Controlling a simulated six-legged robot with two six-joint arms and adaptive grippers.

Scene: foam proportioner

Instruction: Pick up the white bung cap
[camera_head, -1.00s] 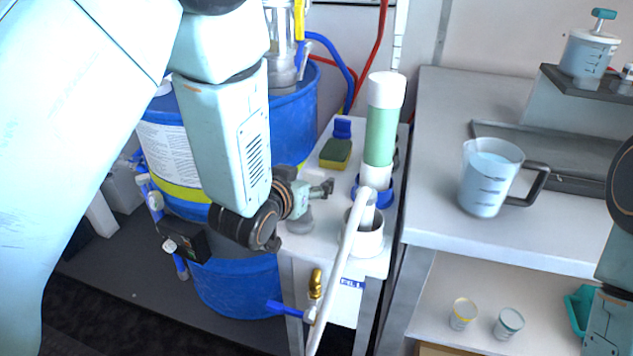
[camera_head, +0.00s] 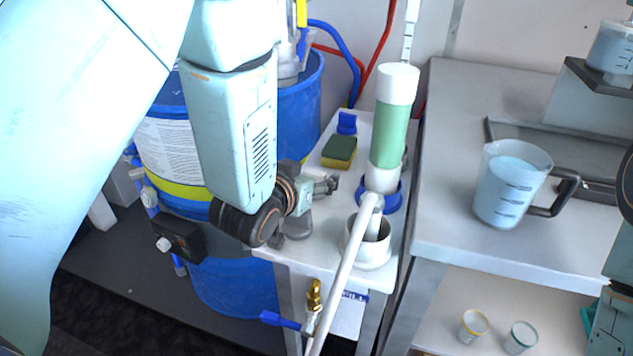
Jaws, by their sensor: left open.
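My left gripper (camera_head: 328,186) is open above the small white stand, with its fingers pointing right and nothing between them.
The stand (camera_head: 333,210) also holds a green-and-white cylinder (camera_head: 389,135), a sponge (camera_head: 339,151) and a white cup (camera_head: 368,250) with a pale wand (camera_head: 345,275). Blue drums (camera_head: 235,288) stand left. A jug (camera_head: 508,184) stands on the right bench (camera_head: 455,215).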

